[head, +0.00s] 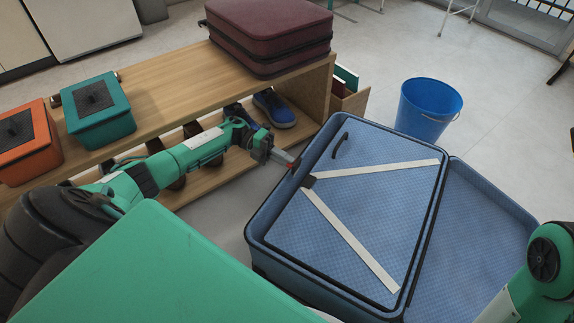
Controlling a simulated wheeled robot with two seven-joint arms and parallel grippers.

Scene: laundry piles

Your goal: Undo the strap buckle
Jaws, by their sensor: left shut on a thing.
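The blue suitcase (270,238) lies open on the floor. Two pale straps, one upper (380,168) and one lower (350,240), run across its left half in a V. They meet at the dark strap buckle (308,181) near the left rim. My left gripper (292,164) reaches in from the left to that rim, right beside the buckle. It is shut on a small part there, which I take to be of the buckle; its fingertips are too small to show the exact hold. My right arm shows at the lower right, its gripper outside the view.
A wooden bench (165,85) stands at the left, with a maroon case (268,30), a teal box (97,112) and an orange box (28,142) on it. Blue shoes (274,108) sit below. A blue bucket (428,108) stands behind the suitcase.

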